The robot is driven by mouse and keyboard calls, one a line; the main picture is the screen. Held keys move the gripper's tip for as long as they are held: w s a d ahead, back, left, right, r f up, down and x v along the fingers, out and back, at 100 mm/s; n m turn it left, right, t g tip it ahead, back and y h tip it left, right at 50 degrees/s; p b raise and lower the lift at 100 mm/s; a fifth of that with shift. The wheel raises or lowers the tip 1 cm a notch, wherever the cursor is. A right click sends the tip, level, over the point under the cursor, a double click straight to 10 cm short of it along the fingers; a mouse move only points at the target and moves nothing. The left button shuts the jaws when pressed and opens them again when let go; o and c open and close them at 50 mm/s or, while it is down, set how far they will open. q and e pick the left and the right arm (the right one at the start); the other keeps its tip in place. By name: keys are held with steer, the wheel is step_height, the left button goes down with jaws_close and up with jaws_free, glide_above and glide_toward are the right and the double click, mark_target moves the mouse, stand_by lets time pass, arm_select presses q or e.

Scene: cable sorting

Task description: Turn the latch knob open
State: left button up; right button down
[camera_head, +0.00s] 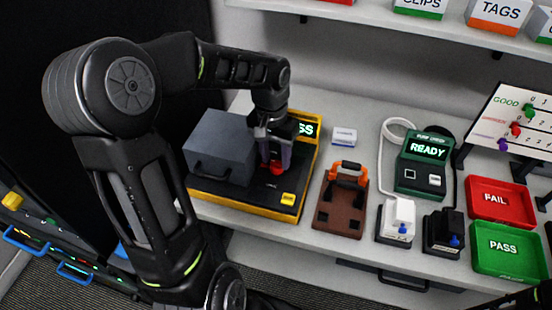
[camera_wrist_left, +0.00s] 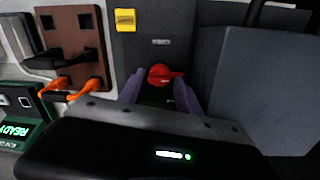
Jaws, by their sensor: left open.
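The latch knob (camera_wrist_left: 160,75) is red with a bar-like handle, set in the dark top plate of a black and yellow machine (camera_head: 262,205). In the head view the knob (camera_head: 273,167) shows partly, just below my left gripper (camera_head: 274,158). In the wrist view my left gripper (camera_wrist_left: 160,92) is open, its two purple-grey fingers on either side of the knob. I cannot tell whether they touch it. A grey box-shaped cover (camera_head: 220,147) with a handle stands beside the gripper on the machine. My right gripper is not in view.
A brown block with orange-handled tool (camera_head: 342,195) stands right of the machine. Beyond are white (camera_head: 397,221) and black (camera_head: 443,232) devices, a READY tester (camera_head: 424,163), a red FAIL tray (camera_head: 502,200) and a green PASS tray (camera_head: 510,252).

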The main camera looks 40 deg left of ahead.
arm_select(q)
steer(key=shift+f, duration=0.9)
steer(key=shift+c, duration=0.5)
jaws_close()
